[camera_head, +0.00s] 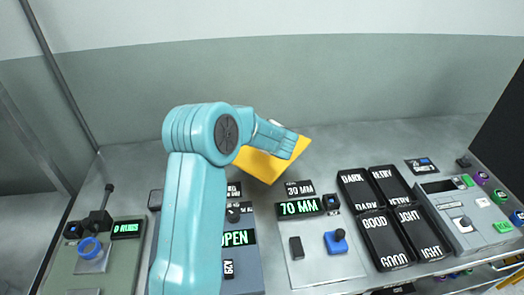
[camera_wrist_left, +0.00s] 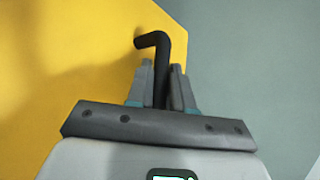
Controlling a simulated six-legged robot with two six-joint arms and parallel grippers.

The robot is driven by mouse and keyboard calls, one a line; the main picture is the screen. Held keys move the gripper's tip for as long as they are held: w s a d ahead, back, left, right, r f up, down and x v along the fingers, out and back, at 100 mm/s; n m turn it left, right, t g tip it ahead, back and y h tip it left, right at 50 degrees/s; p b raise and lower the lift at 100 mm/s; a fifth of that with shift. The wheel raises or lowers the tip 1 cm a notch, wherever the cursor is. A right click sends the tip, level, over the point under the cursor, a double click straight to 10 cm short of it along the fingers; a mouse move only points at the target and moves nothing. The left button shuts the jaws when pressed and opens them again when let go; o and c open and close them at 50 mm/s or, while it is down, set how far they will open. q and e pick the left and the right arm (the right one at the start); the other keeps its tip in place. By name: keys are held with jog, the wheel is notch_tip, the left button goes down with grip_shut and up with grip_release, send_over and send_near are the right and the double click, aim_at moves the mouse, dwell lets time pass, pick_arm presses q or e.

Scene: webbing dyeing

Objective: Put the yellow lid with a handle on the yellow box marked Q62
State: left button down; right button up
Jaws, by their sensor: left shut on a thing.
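The yellow lid (camera_head: 258,165) shows in the head view beyond the end of my left arm, tilted and partly hidden by it. In the left wrist view the yellow lid (camera_wrist_left: 70,60) fills the left side, and its black bent handle (camera_wrist_left: 158,40) stands between the fingers. My left gripper (camera_wrist_left: 161,72) is shut on the handle. In the head view the fingers cannot be made out clearly. No box marked Q62 can be seen. My right gripper is not in view.
A grey bench runs across the head view. Along its front stand a panel with a blue ring (camera_head: 90,248), a panel reading 70 MM (camera_head: 300,208), black labelled bins (camera_head: 385,238) and a grey control box (camera_head: 466,230). The back of the bench is mostly clear.

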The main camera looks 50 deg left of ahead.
pick_arm(q)
notch_tip(320, 180, up, 11)
jog(key=w+d+r+m+t+h, duration=0.1)
jog(key=w+d+m+t+h, duration=0.25)
jog(key=d, duration=0.95)
jog(key=w+d+r+m+t+h, duration=0.1)
jog(key=w+d+m+t+h, duration=0.3)
jog(key=d, duration=0.9)
jog(key=s+d+f+m+h, duration=0.2)
jog(key=s+d+f+m, duration=0.1)
jog(key=d+f, duration=0.3)
jog(key=s+d+f+m+h, duration=0.1)
jog(key=s+d+f+m, duration=0.2)
jog(key=d+f, duration=0.3)
jog(key=shift+s+d+m+h, duration=0.35)
jog(key=shift+s+d, duration=0.4)
jog(key=shift+d, duration=0.5)
